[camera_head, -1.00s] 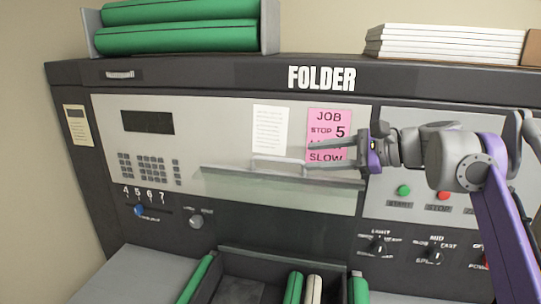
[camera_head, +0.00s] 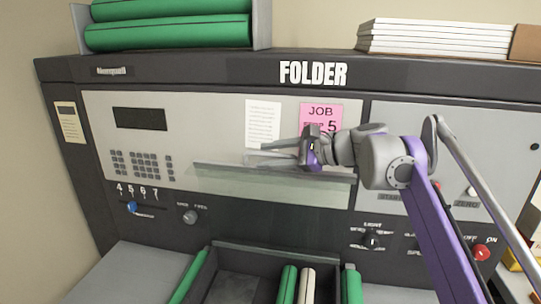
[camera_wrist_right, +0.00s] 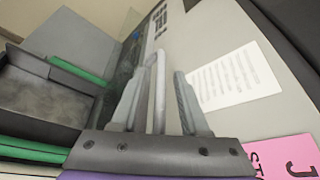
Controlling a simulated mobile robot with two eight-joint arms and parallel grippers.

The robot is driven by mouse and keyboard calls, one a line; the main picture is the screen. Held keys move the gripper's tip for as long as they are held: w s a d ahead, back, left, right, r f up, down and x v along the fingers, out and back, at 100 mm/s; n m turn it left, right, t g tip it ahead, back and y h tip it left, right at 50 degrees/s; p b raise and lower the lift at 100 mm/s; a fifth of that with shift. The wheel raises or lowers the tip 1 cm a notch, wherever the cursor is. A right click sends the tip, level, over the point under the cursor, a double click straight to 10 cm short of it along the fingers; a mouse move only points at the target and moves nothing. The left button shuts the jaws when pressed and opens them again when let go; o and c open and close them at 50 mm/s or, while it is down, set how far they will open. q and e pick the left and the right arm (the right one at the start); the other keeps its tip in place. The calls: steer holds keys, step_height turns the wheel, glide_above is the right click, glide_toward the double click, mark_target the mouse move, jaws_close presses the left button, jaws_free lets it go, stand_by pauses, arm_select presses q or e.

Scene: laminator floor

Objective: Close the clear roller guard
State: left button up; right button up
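The clear roller guard (camera_head: 230,184) is a see-through sheet on the front of the folder machine, with a grey bar along its upper edge. Its tilt is hard to judge. A pale bar handle (camera_wrist_right: 156,85) shows in the right wrist view. My right gripper (camera_head: 262,154) is at the guard's upper edge, its fingers pointing left. In the right wrist view my right gripper (camera_wrist_right: 155,88) is open, with the handle between its two fingers and a gap on the right finger's side. Contact with the left finger is unclear. My left gripper is not in view.
A pink job note (camera_head: 322,112) is partly hidden behind my right gripper. A white sheet (camera_head: 263,124) is beside it. Knobs and buttons line the panel below. A tray (camera_head: 236,258) with green and white rolls stands in front. White stacks (camera_head: 430,38) and green rolls (camera_head: 168,32) lie on top.

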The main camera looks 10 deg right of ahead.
jaws_close()
stand_by(1.3)
